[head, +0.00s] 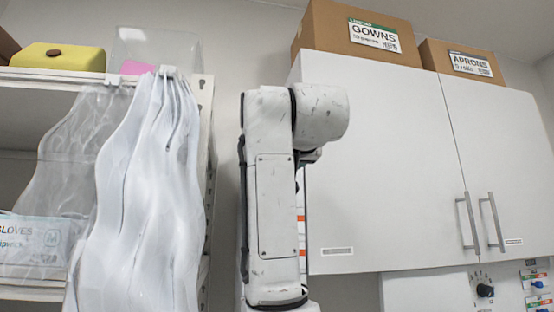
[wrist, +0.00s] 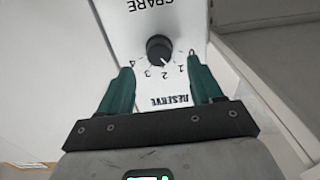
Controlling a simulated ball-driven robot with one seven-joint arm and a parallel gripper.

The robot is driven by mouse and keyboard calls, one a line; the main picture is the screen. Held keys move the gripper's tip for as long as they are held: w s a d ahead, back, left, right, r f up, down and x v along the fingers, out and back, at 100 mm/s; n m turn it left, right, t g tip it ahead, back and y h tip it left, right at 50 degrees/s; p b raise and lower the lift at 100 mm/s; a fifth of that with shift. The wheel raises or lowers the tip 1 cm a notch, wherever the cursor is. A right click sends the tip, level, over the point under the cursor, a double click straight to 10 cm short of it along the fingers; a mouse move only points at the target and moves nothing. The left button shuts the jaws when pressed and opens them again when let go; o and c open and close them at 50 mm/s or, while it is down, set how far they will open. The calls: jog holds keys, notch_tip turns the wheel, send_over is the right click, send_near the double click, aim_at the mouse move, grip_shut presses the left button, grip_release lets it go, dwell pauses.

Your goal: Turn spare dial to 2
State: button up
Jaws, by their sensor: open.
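In the wrist view the spare dial (wrist: 158,48) is a round black knob on a white plate (wrist: 185,15). The plate is upside down in this view, with "SPARE" at the top, "RESERVE" at the bottom and 0 to 4 around the knob. A small pale mark on the knob's lower edge seems to point near 1 or 2; I cannot tell exactly. My gripper (wrist: 160,63) is open, its green fingers on either side of the numbers below the knob, with nothing between them. In the head view my gripper is hidden.
In the head view a black dial (head: 485,290) sits on a panel under the white wall cabinet (head: 385,170); I cannot tell if it is the same one. Small labelled controls (head: 537,284) are beside it. Plastic-draped shelves (head: 150,190) stand at left.

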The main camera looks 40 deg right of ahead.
jog(key=p+x, duration=0.1)
jog(key=x, duration=0.4)
jog(key=shift+s, duration=0.1)
jog(key=c, duration=1)
